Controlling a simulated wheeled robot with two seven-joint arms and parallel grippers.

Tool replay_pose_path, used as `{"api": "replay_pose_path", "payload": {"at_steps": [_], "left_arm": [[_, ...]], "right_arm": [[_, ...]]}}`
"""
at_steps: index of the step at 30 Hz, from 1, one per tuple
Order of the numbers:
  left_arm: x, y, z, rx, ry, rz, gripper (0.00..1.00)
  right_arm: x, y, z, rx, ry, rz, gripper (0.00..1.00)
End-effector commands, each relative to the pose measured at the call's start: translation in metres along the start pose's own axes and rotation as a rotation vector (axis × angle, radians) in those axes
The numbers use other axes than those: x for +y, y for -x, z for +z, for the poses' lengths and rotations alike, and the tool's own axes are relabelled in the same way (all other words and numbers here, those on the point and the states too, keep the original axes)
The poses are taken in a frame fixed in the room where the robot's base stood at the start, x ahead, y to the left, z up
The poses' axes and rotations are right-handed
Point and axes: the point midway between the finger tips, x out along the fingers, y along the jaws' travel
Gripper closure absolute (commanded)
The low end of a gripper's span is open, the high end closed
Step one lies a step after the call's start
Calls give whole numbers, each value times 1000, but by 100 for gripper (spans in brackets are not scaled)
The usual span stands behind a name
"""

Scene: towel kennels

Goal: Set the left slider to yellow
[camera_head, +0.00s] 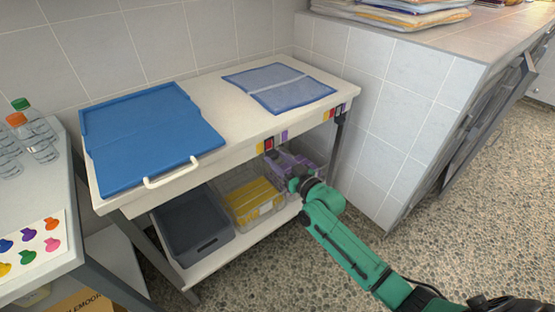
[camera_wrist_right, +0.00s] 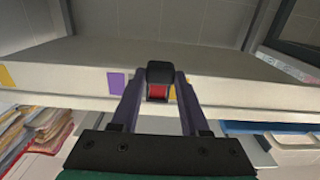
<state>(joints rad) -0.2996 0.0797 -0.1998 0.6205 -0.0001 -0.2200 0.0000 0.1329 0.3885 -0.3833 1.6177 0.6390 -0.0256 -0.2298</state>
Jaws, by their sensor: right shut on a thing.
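The table's front edge carries a left slider strip (camera_head: 260,147) with yellow, red and purple patches. In the right wrist view, the black slider knob (camera_wrist_right: 160,73) sits between the fingertips of my right gripper (camera_wrist_right: 159,92), which is shut on it. Red shows just below the knob, between the fingers. A purple patch (camera_wrist_right: 116,83) lies to the left and a yellow patch (camera_wrist_right: 174,82) lies close to the right, partly behind a finger. In the head view my right gripper (camera_head: 274,157) reaches the table edge from below right. My left gripper is not in view.
A second coloured strip (camera_head: 342,110) is at the right end of the table edge. Below are a grey bin (camera_head: 192,224) and a clear bin with yellow contents (camera_head: 252,201).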

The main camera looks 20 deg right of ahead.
Motion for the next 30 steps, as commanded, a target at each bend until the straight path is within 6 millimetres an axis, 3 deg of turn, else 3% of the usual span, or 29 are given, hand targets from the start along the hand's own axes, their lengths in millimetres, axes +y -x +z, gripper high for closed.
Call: {"api": "replay_pose_path", "payload": {"at_steps": [20,26,30], "left_arm": [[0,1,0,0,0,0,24],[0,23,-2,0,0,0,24],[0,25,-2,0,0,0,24]], "right_arm": [[-1,0,1,-3,0,0,100],[-28,0,-3,-5,-5,-1,100],[-38,1,1,-5,-2,-2,100]]}}
